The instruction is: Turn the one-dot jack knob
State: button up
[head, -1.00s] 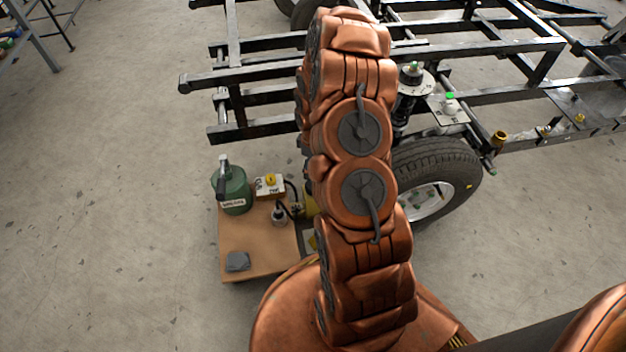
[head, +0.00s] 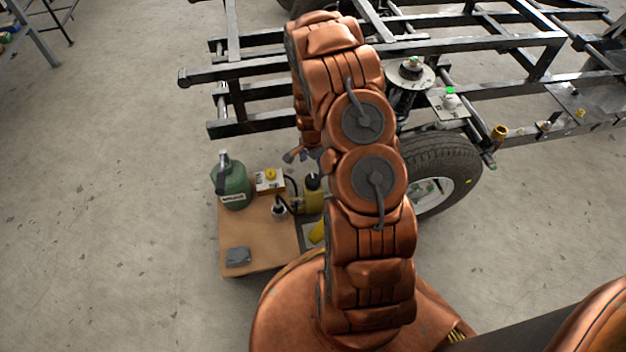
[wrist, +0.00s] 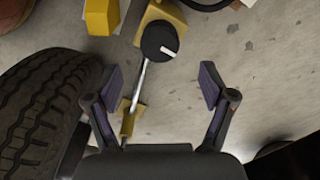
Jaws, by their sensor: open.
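A yellow jack (head: 309,202) with a black knob (head: 313,182) stands by the right edge of a low board, left of the wheel. In the wrist view the black knob (wrist: 160,40) bears a white stripe, and a metal rod runs from it toward the gripper. No dot can be made out. My gripper (wrist: 162,88) is open and empty, its fingers spread apart, with the knob in view beyond the fingertips. In the head view part of my gripper (head: 301,156) shows left of my arm, above the jack in the picture.
A tire (head: 443,160) stands close on the right, under a black frame (head: 290,78). The board (head: 250,221) holds a green can (head: 232,187), a white box with a yellow knob (head: 270,180) and a grey block (head: 238,257).

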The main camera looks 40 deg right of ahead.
aim_at(313, 179)
jog(key=m, duration=0.3)
jog(key=shift+f+m, duration=0.4)
jog(key=shift+f, duration=0.2)
notch_tip(313, 179, down, 8)
jog(key=shift+s+r+b, duration=0.1)
jog(key=shift+r+b, duration=0.1)
jog(key=shift+b, duration=0.95)
jog(key=shift+c, duration=0.4)
jog(key=c, duration=1.1)
jog(key=shift+r+p, duration=0.15)
jog(key=shift+p, duration=0.25)
